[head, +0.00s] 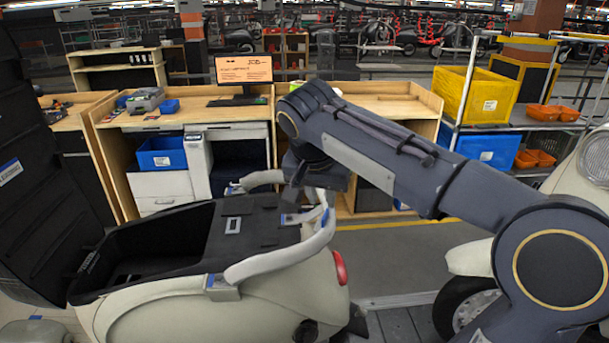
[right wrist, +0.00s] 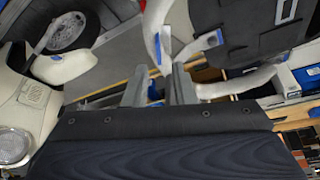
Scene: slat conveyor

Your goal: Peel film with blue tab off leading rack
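The leading rack (head: 285,258) is a pale curved rail at the rear of a cream scooter (head: 180,310). It looks whitish, but I cannot make out the film's edges. A blue tab (head: 325,216) stands at its rear end, and it also shows in the right wrist view (right wrist: 158,50) on the pale rail (right wrist: 154,25). My right gripper (head: 302,205) hangs over the rack's rear end; its fingertips are hard to see there. In the right wrist view its two grey fingers (right wrist: 158,82) are apart, with the tab just beyond them and nothing clearly between them. My left gripper is out of view.
Another cream scooter with a black wheel (head: 466,305) stands at the right. Wooden workbenches (head: 390,105) with a monitor (head: 243,70) and blue bins (head: 162,153) stand behind. A cart with a yellow crate (head: 478,95) is back right. Grey floor (head: 400,255) lies open between.

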